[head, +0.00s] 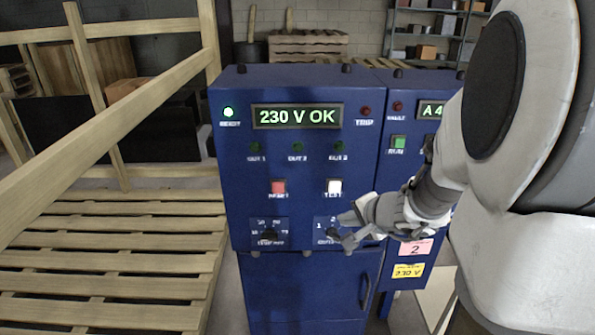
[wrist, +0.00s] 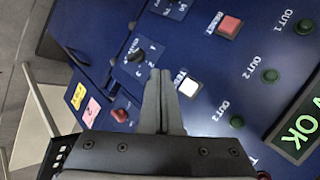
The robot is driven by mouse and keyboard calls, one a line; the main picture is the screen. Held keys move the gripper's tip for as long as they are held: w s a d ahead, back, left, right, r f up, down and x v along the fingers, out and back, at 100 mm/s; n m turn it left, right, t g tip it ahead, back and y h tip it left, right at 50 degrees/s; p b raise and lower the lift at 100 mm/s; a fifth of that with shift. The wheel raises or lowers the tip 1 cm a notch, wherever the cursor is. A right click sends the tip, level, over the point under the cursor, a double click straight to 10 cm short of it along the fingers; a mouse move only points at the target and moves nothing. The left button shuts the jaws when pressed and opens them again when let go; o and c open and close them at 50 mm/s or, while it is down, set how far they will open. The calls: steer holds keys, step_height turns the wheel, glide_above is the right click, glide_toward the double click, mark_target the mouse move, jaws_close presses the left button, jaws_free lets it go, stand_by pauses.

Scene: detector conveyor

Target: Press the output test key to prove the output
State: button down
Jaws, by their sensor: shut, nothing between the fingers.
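The white TEST key (head: 334,187) sits on the blue cabinet's front (head: 232,170), right of the red RESET key (head: 278,187). In the wrist view the white key (wrist: 188,87) is just right of the fingertips of my gripper (wrist: 160,72). My gripper (head: 344,224) is shut and empty, its tips below the key in the head view and over the numbered selector area. The display (head: 298,116) reads 230 V OK. The OUT 1 (head: 255,147), OUT 2 (head: 297,147) and OUT 3 (head: 341,147) lamps look dark green, unlit. Contact with the panel cannot be told.
The READY lamp (head: 228,112) glows green; the TRIP lamp (head: 365,110) is dark. A numbered selector knob (wrist: 135,50) is beside the fingers. A second cabinet with a green key (head: 398,142) stands right, partly behind my arm. Wooden slats (head: 100,285) and rails stand left.

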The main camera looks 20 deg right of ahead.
steer(key=p, duration=0.3)
glide_toward(340, 191)
steer(key=shift+w+a+f, duration=0.45)
steer(key=shift+w+f, duration=0.15)
steer(key=shift+f, duration=0.15)
steer(key=shift+w+a+f, duration=0.4)
steer(key=shift+w+f, duration=0.2)
steer(key=shift+f, duration=0.2)
steer(key=shift+w+a+f, duration=0.45)
steer(key=shift+w+f, duration=0.15)
steer(key=shift+f, duration=0.15)
steer(key=shift+w, duration=0.15)
steer(key=shift+w+d+b, duration=0.1)
steer(key=shift+w+b, duration=0.15)
steer(key=shift+b, duration=0.1)
steer(key=shift+w+d, duration=0.15)
steer(key=shift+w, duration=0.35)
stand_by(0.5)
steer(key=shift+s, duration=0.15)
steer(key=shift+s+a+b, duration=0.25)
steer(key=shift+s+b, duration=0.5)
